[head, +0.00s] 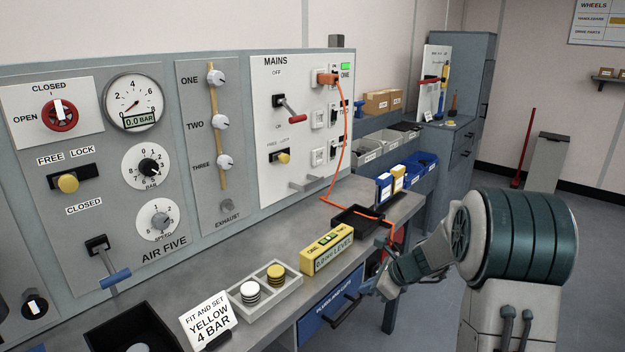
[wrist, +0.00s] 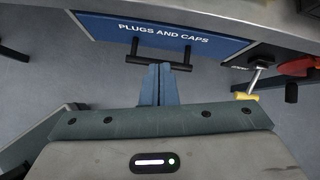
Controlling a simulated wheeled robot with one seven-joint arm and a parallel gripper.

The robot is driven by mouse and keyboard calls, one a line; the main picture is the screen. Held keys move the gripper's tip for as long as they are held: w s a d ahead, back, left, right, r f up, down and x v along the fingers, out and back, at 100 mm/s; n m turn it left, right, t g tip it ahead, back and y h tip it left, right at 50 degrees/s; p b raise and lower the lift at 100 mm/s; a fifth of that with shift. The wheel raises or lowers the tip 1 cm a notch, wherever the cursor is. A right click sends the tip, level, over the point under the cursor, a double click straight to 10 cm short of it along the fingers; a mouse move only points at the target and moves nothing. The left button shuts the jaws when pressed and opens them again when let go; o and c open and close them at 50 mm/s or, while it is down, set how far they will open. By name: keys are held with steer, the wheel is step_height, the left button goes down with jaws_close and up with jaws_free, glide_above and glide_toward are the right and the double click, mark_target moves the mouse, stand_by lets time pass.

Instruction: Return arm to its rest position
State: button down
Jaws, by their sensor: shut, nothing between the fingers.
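My arm reaches in from the right of the head view, bent low in front of the bench (head: 250,262). My gripper (head: 384,287) is at the bench's front edge, partly hard to make out against the things behind it. In the wrist view my gripper (wrist: 159,72) has its two fingers together with nothing between them. The fingertips point towards the black handle (wrist: 158,62) of the blue drawer (wrist: 160,38) marked PLUGS AND CAPS. I cannot tell whether they touch it. The blue drawer (head: 330,310) also shows in the head view, under the bench top.
A yellow-handled tool (wrist: 246,95) is right of the fingers.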

steer(key=s+a+r+n+g+h+p, duration=0.1)
steer(key=s+a+r+n+p, duration=0.1)
steer(key=s+r+n, duration=0.45)
steer(key=s+a+r+n+g+h+p, duration=0.1)
steer(key=s+a+r+n+p, duration=0.2)
steer(key=s+r+n, duration=0.4)
steer(key=s+d+r+n+h+p, duration=0.1)
steer(key=s+r+n+h+p, duration=0.1)
steer(key=s+n, duration=0.3)
steer(key=s+d+r+n+h+p, duration=0.2)
steer(key=s+r+n, duration=0.2)
steer(key=s, duration=0.8)
steer(key=shift+d+n+g, duration=0.25)
steer(key=shift+n+g, duration=0.05)
steer(key=shift+n, duration=0.15)
